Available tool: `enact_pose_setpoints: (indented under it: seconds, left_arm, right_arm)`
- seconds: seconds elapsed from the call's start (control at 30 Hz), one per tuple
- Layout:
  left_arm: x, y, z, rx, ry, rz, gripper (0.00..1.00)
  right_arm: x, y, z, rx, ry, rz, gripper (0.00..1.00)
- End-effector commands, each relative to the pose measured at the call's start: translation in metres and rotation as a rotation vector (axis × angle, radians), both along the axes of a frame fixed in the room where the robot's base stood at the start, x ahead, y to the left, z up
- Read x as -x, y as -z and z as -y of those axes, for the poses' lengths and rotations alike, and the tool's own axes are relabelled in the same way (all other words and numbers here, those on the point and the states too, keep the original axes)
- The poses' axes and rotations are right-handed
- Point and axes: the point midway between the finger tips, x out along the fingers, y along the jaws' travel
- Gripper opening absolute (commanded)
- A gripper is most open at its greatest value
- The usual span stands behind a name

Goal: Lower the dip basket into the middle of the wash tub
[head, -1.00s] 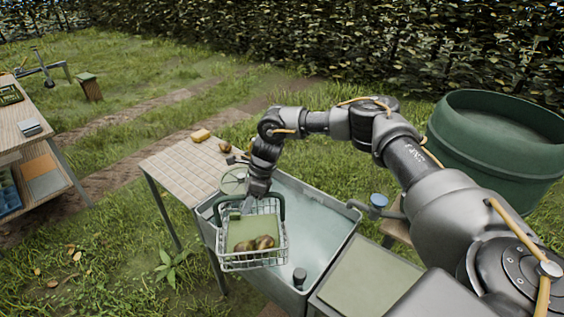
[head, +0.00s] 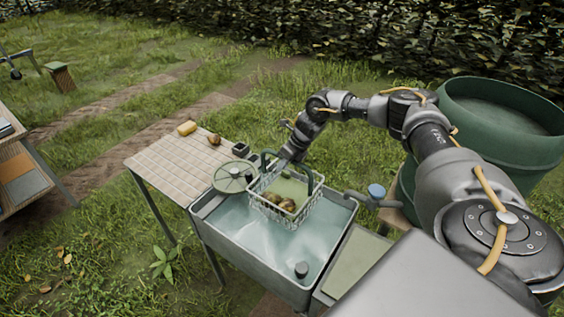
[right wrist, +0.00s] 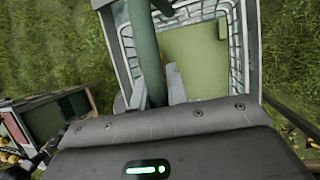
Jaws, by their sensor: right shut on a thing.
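The basket looks about level, over the far part of the grey wash tub (head: 240,262), which holds pale water (head: 240,228). How high it hangs above the water I cannot tell. In the right wrist view the green handle (right wrist: 147,50) and the basket's wire side (right wrist: 128,42) show close up; the fingertips are mostly hidden. My left gripper is not in view.
A round green disc (head: 236,177) lies by the tub's left corner. A blue-topped tap (head: 376,191) stands by the right rim, a dark plug (head: 301,269) near the front. A green barrel (head: 480,160) stands behind right.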

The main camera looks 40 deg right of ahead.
Motion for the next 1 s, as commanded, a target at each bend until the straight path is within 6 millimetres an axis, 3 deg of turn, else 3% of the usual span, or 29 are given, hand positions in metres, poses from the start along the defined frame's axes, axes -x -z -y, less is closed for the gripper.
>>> enact_pose_setpoints:
  seconds: [0.27, 1.0]
  left_arm:
    - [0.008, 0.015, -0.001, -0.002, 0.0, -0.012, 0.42]
    - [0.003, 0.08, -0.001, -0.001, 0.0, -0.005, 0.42]
  right_arm:
    - [-0.003, 0.017, -0.003, -0.001, -0.006, 0.003, 0.0]
    - [-0.001, 0.103, -0.001, -0.002, -0.002, 0.002, 0.0]
